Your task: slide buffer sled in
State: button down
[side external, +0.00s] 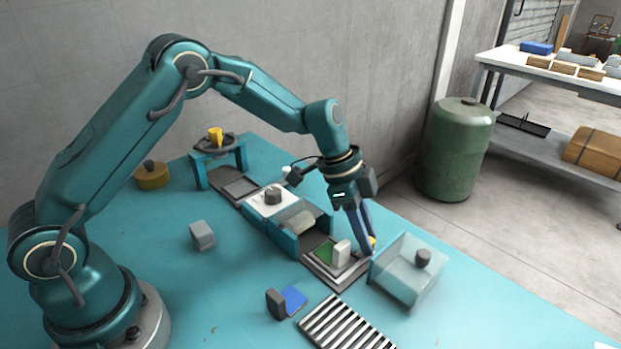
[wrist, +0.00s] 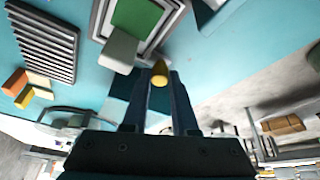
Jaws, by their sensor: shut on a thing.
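My gripper (side external: 368,247) points down at the right end of a grey framed tray (side external: 346,280). Its fingers are shut on a small yellow knob (wrist: 159,74); a bit of yellow also shows by the fingertips in the side view. The tray, likely the buffer sled, carries a green pad (side external: 326,254) and an upright pale block (side external: 341,253). In the wrist view the green pad (wrist: 136,17) and pale block (wrist: 119,51) are just beyond the fingertips. The tray is in front of the open mouth of a teal housing (side external: 284,242) with a pale roller brush (side external: 297,221). How the knob joins the tray is hidden.
A clear box with a dark knob (side external: 423,257) stands close right of my gripper. A striped grate (side external: 345,325) and a blue piece with a dark block (side external: 276,304) lie in front. A grey block (side external: 202,235) is at left, with open table around it.

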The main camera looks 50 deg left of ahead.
jog(key=a, duration=0.3)
jog(key=shift+a, duration=0.1)
jog(key=c, duration=1)
grip_release()
jog(key=shift+o, duration=0.2)
jog(key=shift+v, duration=2.6)
